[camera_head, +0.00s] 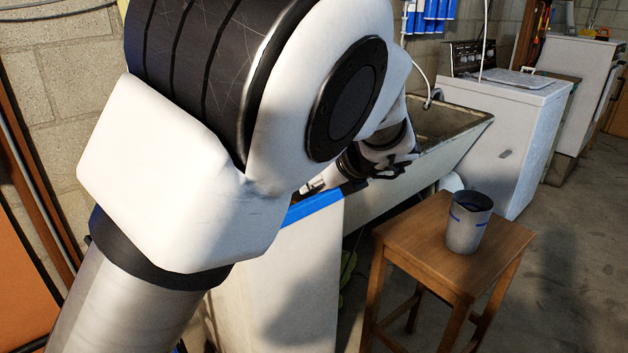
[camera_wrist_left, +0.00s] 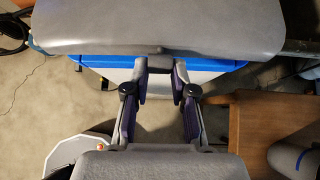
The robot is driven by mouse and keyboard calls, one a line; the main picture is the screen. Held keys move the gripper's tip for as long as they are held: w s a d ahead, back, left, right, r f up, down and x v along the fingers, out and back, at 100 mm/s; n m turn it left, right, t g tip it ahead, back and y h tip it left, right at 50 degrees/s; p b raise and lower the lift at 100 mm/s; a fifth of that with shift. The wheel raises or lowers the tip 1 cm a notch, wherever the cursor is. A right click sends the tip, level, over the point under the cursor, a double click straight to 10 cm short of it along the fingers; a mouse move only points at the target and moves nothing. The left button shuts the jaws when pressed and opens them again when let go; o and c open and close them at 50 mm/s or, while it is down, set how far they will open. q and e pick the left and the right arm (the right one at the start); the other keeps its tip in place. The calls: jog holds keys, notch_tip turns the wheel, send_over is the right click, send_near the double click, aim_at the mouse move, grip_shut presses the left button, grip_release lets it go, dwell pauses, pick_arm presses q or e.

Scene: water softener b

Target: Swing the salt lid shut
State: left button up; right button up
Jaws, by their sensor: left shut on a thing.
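The salt lid (camera_wrist_left: 160,28) is a wide grey panel across the top of the left wrist view. Below its front edge shows the blue top rim (camera_wrist_left: 215,65) of the white softener cabinet. My left gripper (camera_wrist_left: 160,66) is shut on the lid's front edge, its two fingers a little apart there; the exact contact is hard to see. In the head view the cabinet (camera_head: 285,265) stands below my arm, with its blue rim (camera_head: 312,207) partly in sight. My left arm hides most of the lid there. My right gripper is in neither view.
A wooden stool (camera_head: 425,240) with a grey cup (camera_head: 469,222) stands right of the cabinet. Behind are a sink basin (camera_head: 440,140) and a white appliance (camera_head: 510,130). The floor at the right is clear.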

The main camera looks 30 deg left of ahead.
pick_arm(q)
notch_tip(320, 180, down, 5)
jog(key=b, duration=0.4)
jog(key=shift+a+f, duration=0.15)
jog(key=o, duration=1)
jog(key=shift+w, duration=0.1)
notch_tip(320, 180, up, 10)
jog(key=shift+r, duration=0.1)
